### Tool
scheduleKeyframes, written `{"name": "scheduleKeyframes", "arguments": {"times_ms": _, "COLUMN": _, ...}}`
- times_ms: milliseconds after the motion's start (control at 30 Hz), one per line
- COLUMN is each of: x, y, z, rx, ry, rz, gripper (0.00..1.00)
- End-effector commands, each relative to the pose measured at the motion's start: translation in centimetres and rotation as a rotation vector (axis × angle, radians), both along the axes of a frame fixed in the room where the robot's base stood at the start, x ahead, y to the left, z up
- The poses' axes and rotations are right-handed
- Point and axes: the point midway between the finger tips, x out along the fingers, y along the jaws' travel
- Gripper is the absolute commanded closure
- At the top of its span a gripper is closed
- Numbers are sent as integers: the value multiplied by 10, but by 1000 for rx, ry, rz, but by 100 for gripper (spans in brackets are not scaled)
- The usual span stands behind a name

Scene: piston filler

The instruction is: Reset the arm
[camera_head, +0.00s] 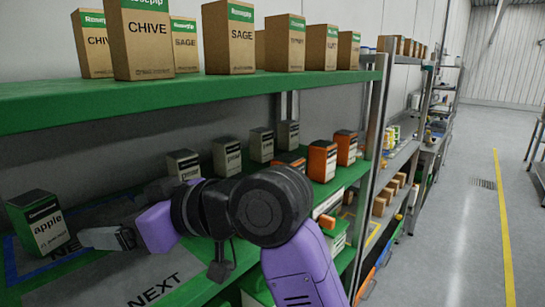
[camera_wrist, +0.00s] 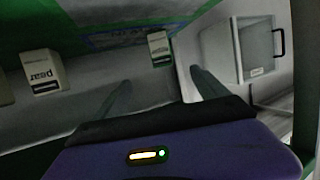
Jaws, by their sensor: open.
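My arm reaches in from the bottom right of the head view, with its purple and black links over the middle shelf. My gripper (camera_head: 106,238) is at the left end of that shelf, its fingers pointing left toward a grey-and-green apple box (camera_head: 38,222). From the head view I cannot tell whether they touch it. In the wrist view my gripper (camera_wrist: 163,85) shows two dark fingers spread apart with nothing between them. A small pale box (camera_wrist: 160,48) stands beyond the fingertips, its label too small to read.
Chive and sage cartons (camera_head: 230,38) stand on the green upper shelf (camera_head: 180,92) above my arm. Grey and orange boxes (camera_head: 322,161) stand behind the arm. A pear box (camera_wrist: 42,70) is left in the wrist view. The floor (camera_head: 450,240) is clear at right.

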Motion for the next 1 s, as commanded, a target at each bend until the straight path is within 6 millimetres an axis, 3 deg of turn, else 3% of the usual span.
{"name": "scheduleKeyframes", "arguments": {"times_ms": 367, "x": 19, "y": -3, "z": 47, "rx": 164, "ry": -74, "rz": -95, "gripper": 17}}
{"name": "scheduleKeyframes", "arguments": {"times_ms": 567, "x": 33, "y": -21, "z": 62, "rx": 297, "ry": -124, "rz": -196, "gripper": 17}}
{"name": "scheduleKeyframes", "arguments": {"times_ms": 833, "x": 47, "y": -66, "z": 39, "rx": 452, "ry": -149, "rz": -359, "gripper": 17}}
{"name": "scheduleKeyframes", "arguments": {"times_ms": 1000, "x": 47, "y": -114, "z": -2, "rx": 541, "ry": -159, "rz": -504, "gripper": 17}}
